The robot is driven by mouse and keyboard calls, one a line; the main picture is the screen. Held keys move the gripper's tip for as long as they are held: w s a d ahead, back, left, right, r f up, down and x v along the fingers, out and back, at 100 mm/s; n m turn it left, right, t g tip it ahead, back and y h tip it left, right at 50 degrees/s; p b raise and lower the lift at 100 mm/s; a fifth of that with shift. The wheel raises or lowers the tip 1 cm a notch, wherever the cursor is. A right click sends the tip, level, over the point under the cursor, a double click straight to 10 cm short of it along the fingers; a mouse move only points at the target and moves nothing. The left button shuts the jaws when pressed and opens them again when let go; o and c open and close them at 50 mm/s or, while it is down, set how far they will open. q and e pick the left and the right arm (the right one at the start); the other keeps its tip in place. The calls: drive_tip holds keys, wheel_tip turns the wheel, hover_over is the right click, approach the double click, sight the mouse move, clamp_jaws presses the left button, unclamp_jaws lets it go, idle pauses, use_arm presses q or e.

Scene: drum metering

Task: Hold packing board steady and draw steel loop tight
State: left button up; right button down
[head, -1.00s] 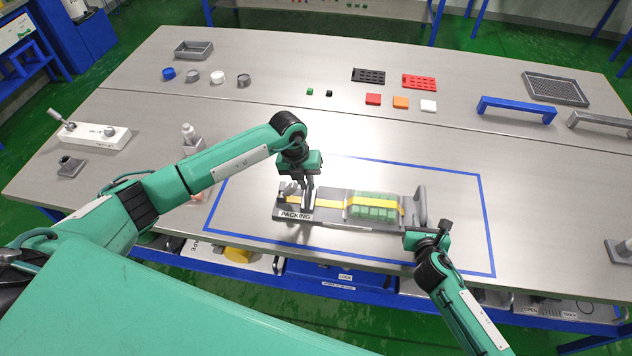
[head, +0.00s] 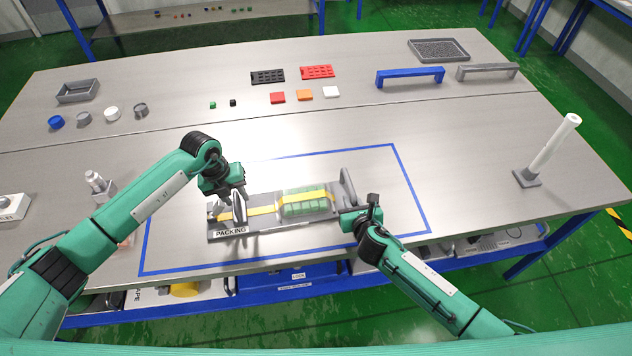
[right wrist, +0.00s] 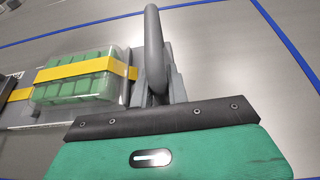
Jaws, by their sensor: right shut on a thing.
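The grey packing board (head: 328,222), with a "PACKING" label at its front left, lies on the table inside a blue taped outline. A clear pack of green blocks (head: 305,207) sits on it under a yellow strap (head: 262,210). A grey upright handle (head: 347,187) stands at its right end; it also shows in the right wrist view (right wrist: 154,45). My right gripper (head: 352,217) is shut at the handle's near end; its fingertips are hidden. My left gripper (head: 236,208) points down over the board's left end, by the strap's end. Its jaw gap and the steel loop cannot be made out.
Red and black trays (head: 317,72) and small coloured blocks lie behind the board. A blue bridge-shaped bar (head: 410,76) is at the back right. A white post (head: 555,145) stands at the right. The table between board and post is clear.

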use_arm(q)
wheel_tip(320, 180, up, 12)
drive_tip(key=s+d+m+h, duration=0.2)
drive_tip(key=d+m+h, duration=0.1)
drive_tip(key=d, duration=0.5)
drive_tip(key=s+d+r+m+h, duration=0.1)
drive_tip(key=s+d+m+h, duration=0.2)
drive_tip(key=d+m, duration=0.2)
drive_tip(key=s+d+r+m+h, duration=0.1)
drive_tip(key=s+d+m+h, duration=0.1)
drive_tip(key=d, duration=0.9)
drive_tip(key=shift+s+d+m+g+h, duration=0.2)
drive_tip(key=shift+d+m+g+h, duration=0.2)
drive_tip(key=shift+m+h, duration=0.7)
drive_tip(key=shift+a, duration=0.1)
drive_tip(key=n+y, duration=1)
drive_tip(key=n, duration=0.2)
hover_over(235, 199)
drive_tip(key=a+x, duration=0.1)
drive_tip(key=x, duration=0.2)
drive_tip(key=shift+t, duration=0.4)
drive_tip(key=x, duration=1.1)
drive_tip(key=shift+d+f, duration=0.1)
